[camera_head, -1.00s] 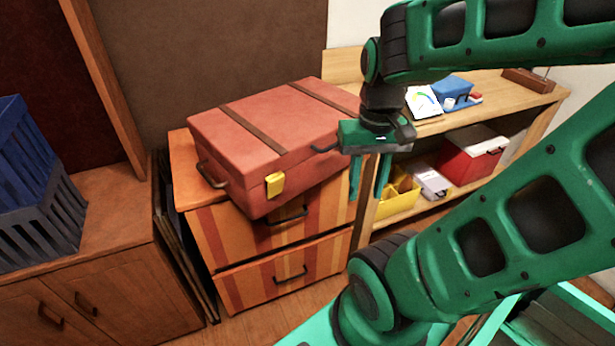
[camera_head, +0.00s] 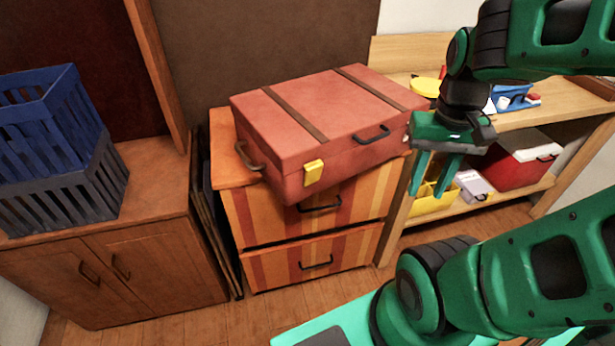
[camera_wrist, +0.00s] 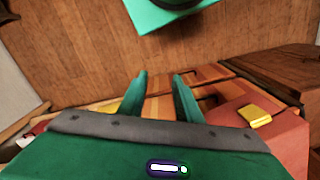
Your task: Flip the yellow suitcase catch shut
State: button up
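The red suitcase (camera_head: 345,112) with brown straps lies with its lid down on the striped drawer unit (camera_head: 232,172). Its yellow catch (camera_head: 314,172) is on the front face, near the left corner. I cannot tell whether the catch is flipped shut. In the wrist view the catch (camera_wrist: 254,115) shows at the right, on the suitcase side. My gripper (camera_head: 429,190) points down, to the right of the suitcase and clear of the catch. Its two fingers (camera_wrist: 160,78) are apart with nothing between them.
The suitcase's dark handle (camera_head: 371,134) sticks out between catch and gripper. A low shelf (camera_head: 450,212) with a yellow bin (camera_head: 433,197) and a red-and-white box (camera_head: 520,162) stands behind my gripper. Blue and grey crates (camera_head: 70,190) stand on a cabinet at left.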

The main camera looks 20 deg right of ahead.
aim_at(314, 168)
jog(key=u, duration=1.95)
jog(key=k, duration=1.45)
jog(key=z, duration=1.6)
